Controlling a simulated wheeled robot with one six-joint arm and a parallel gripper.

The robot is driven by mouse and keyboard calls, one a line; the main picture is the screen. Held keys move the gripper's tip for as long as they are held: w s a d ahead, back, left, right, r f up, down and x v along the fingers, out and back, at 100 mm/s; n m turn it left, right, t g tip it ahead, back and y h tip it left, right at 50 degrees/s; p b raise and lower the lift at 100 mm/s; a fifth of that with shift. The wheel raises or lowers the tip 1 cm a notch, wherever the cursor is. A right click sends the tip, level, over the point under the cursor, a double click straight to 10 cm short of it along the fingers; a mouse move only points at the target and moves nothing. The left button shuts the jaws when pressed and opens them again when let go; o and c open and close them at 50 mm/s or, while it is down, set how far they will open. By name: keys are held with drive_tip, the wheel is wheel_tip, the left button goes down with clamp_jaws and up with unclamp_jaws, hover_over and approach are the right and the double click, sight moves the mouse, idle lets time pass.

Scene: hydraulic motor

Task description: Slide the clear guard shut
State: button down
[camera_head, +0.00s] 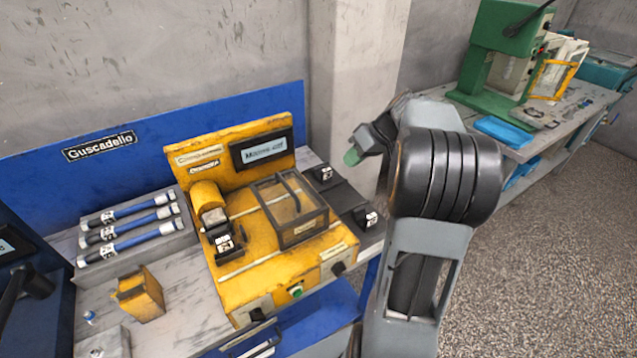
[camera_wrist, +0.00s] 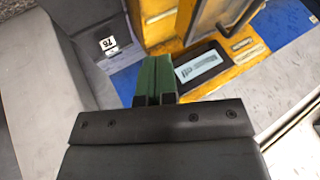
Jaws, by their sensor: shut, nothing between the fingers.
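The clear guard (camera_head: 283,222) is a see-through box with a dark frame and a dark bar handle on top. It sits on the right part of the yellow machine (camera_head: 240,288), to the right of the uncovered yellow cylinder (camera_head: 205,195) and black clamp-like part (camera_head: 228,245). Part of the guard (camera_wrist: 212,17) shows at the top of the wrist view. My gripper (camera_head: 352,157) is to the right of the guard and apart from it. Its green fingers (camera_wrist: 156,78) are shut together with nothing between them.
A black sign panel (camera_head: 262,148) rises behind the guard. Black blocks (camera_head: 350,200) stand on the machine's right side. A grey tray (camera_head: 140,240) of blue-white tubes and a small yellow block (camera_head: 140,296) lie left. A green press (camera_head: 500,50) stands on another bench.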

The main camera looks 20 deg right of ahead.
drive_tip(key=x, duration=0.3)
drive_tip(key=a+p+x, duration=0.1)
drive_tip(key=x, duration=0.3)
drive_tip(key=a+r+x, duration=0.1)
drive_tip(key=x, duration=0.2)
drive_tip(key=shift+s+a+f+p, duration=0.2)
drive_tip(key=shift+s+p, duration=0.1)
drive_tip(key=shift+p, duration=0.1)
drive_tip(key=shift+s+a, duration=0.1)
drive_tip(key=shift+a, duration=0.5)
